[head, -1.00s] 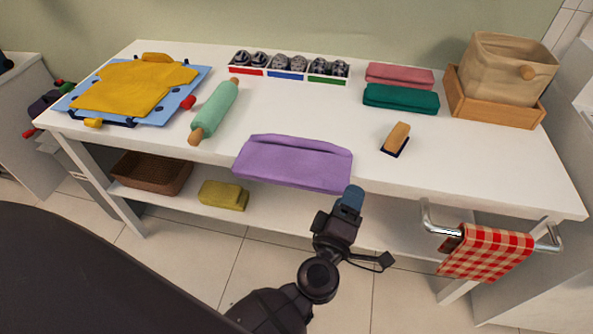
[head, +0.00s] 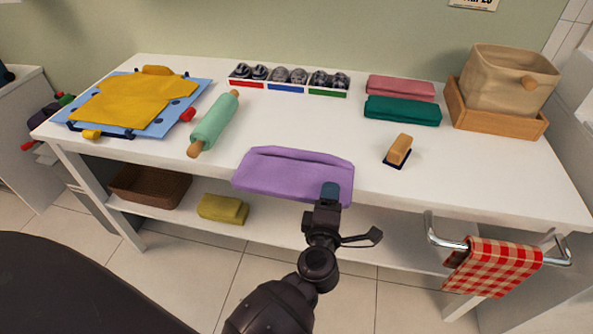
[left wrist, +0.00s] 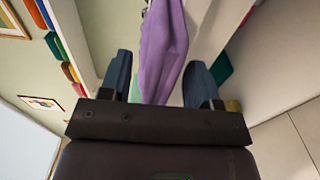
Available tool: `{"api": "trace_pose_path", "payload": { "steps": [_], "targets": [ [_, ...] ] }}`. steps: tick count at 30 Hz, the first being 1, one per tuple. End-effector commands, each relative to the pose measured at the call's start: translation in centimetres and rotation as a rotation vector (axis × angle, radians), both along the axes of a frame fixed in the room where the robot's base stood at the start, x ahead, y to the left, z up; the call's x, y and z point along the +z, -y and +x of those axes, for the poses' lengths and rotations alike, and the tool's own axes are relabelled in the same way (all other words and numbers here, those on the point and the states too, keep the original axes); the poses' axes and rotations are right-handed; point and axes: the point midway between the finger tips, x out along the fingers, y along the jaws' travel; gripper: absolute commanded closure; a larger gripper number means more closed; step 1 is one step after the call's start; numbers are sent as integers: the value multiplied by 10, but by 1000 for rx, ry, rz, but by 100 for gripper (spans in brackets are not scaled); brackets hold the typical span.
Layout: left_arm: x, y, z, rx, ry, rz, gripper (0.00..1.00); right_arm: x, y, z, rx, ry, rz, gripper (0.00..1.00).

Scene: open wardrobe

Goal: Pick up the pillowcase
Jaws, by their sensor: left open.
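The purple folded cloth (head: 285,172), which I take to be the pillowcase, lies along the table's front edge, its near side overhanging. My left gripper (head: 331,190) is at the right part of its front edge. In the left wrist view, the purple cloth (left wrist: 160,45) reaches between the two open blue fingers of the left gripper (left wrist: 161,75). I see gaps beside the cloth there, and the fingers are not closed on it. In the head view one finger overlaps the cloth and the other is hidden. My right gripper is not in view.
The white table (head: 300,125) also holds a green rolling pin (head: 215,122), a yellow shirt on a blue board, a brush (head: 398,150), folded cloths and a beige bin. Below are a lower shelf and a front rail with a checked towel (head: 495,265).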

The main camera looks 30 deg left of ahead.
Motion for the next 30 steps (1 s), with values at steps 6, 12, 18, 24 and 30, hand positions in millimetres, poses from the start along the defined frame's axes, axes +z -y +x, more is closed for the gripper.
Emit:
{"api": "trace_pose_path", "payload": {
  "steps": [6,12,18,24,30],
  "targets": [
    [-1,-8,25,-1,-1,2,44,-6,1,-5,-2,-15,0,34],
    [0,-10,31,0,-1,1,44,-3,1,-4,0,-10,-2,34],
    [0,-10,31,0,0,1,51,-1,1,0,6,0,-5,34],
    [0,-10,31,0,0,1,82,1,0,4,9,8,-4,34],
    [0,-10,31,0,0,1,98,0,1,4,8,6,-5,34]
  ]
}}
